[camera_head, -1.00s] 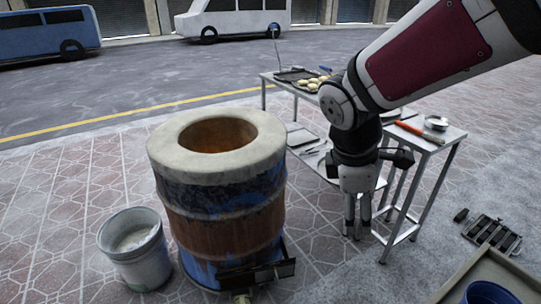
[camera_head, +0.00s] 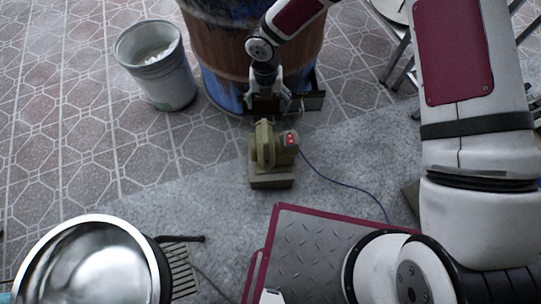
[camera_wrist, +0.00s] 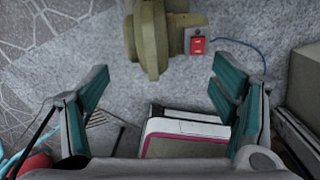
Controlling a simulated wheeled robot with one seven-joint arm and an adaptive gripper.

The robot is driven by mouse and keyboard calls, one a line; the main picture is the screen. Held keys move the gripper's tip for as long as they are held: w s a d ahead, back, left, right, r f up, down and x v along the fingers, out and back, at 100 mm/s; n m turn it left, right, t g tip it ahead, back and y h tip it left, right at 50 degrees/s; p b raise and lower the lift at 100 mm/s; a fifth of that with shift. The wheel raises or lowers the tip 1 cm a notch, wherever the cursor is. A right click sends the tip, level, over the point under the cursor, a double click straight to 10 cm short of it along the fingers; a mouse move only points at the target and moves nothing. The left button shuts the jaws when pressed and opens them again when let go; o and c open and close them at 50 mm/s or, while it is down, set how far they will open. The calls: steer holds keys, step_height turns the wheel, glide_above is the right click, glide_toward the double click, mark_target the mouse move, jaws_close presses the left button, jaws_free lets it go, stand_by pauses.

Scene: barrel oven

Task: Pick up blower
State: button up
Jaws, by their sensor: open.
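The blower (camera_head: 263,147) is an olive-green housing with a red switch panel on its right side. It sits on a block-like base on the grey ground, in front of the barrel oven. A thin blue cord runs from it to the lower right. In the wrist view the blower (camera_wrist: 150,38) shows at the top centre, partly cut off by the frame edge. My gripper (camera_head: 266,98) is just behind the blower, in front of the oven's lower part. In the wrist view my gripper (camera_wrist: 160,82) has its teal-padded fingers wide apart, with nothing between them; the blower is beyond them.
The barrel oven (camera_head: 225,50) stands close behind my gripper, with a dark metal opening at its foot. A metal bucket (camera_head: 165,85) is left of it. A large steel bowl (camera_head: 85,262) and a grate (camera_head: 180,270) are at lower left. Table legs stand at upper right.

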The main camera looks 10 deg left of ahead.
mark_target(264, 126)
steer(key=f, duration=0.1)
steer(key=a+f, duration=0.1)
steer(key=f+n, duration=0.1)
steer(key=shift+s+a, duration=0.15)
steer(key=shift+s, duration=0.25)
step_height(264, 126, down, 8)
steer(key=b, duration=0.2)
steer(key=shift+r+b, duration=0.2)
steer(key=shift+b, duration=0.15)
steer(key=shift+w+f+b, duration=0.2)
steer(key=shift+f+b, duration=1.05)
steer(key=shift+f, duration=1.7)
steer(key=c, duration=1.8)
steer(key=shift+w+a+r, duration=0.1)
steer(key=shift+a+r, duration=0.05)
steer(key=shift+r, duration=0.05)
